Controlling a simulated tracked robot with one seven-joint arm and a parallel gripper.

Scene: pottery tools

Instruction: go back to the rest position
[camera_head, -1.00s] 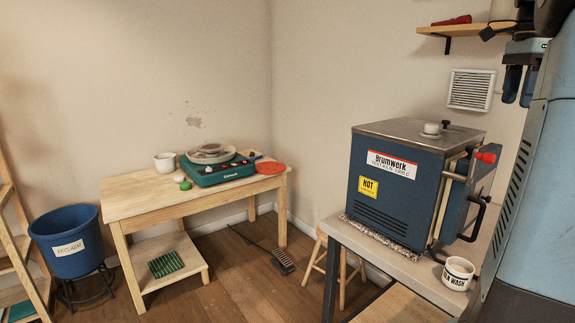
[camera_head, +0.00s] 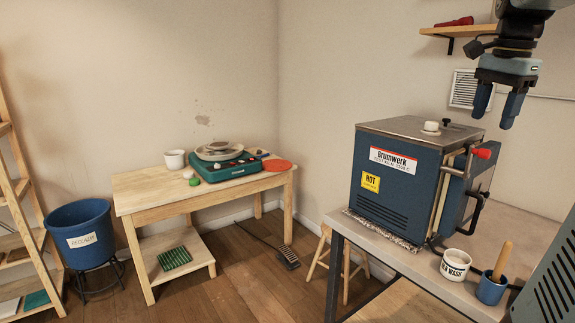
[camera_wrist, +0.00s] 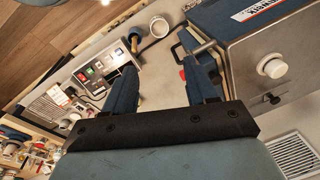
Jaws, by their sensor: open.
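My gripper (camera_head: 497,108) hangs at the upper right of the head view, its two blue fingers pointing down and apart. It is open, with nothing between the fingers. It is in the air above and to the right of the blue kiln (camera_head: 400,185), near the wall. In the wrist view my gripper (camera_wrist: 163,80) also shows open and empty, with the bench top and a white cup (camera_wrist: 158,28) far below and beyond its fingers.
The kiln's red-tipped handle (camera_head: 483,153) juts toward my gripper's side. A wash cup (camera_head: 455,265) and a blue pot with a wooden handle (camera_head: 491,288) stand on the bench. A wall shelf (camera_head: 455,31) is left of the gripper. A wooden table (camera_head: 140,195) stands farther left.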

